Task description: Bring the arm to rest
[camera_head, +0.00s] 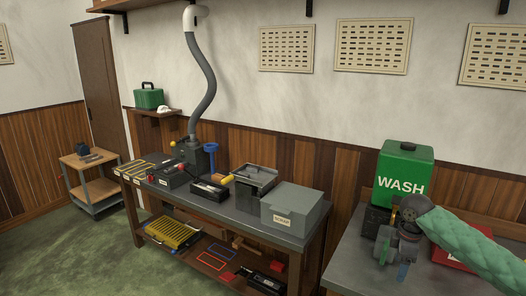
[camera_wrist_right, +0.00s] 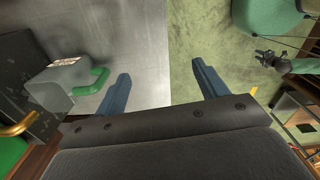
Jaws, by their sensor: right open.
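My right arm, in a green quilted sleeve, comes in from the right in the head view, over the grey bench top at the right. Its gripper (camera_head: 402,270) points down, beside the green WASH container (camera_head: 403,172). In the right wrist view the two blue fingers of this gripper (camera_wrist_right: 161,82) stand wide apart with nothing between them. They are over the bench edge and the green floor. A dark claw-like shape (camera_wrist_right: 268,59) at the right of the wrist view looks like my left gripper; it is too small to tell its state. The head view does not show my left arm.
A grey block with a green handle (camera_wrist_right: 92,82) stands on the bench near my right fingers. A red item (camera_head: 448,258) lies behind the right forearm. A long workbench (camera_head: 246,217) with boxes and tools stands at the middle. Green floor (camera_head: 60,250) is open at the left.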

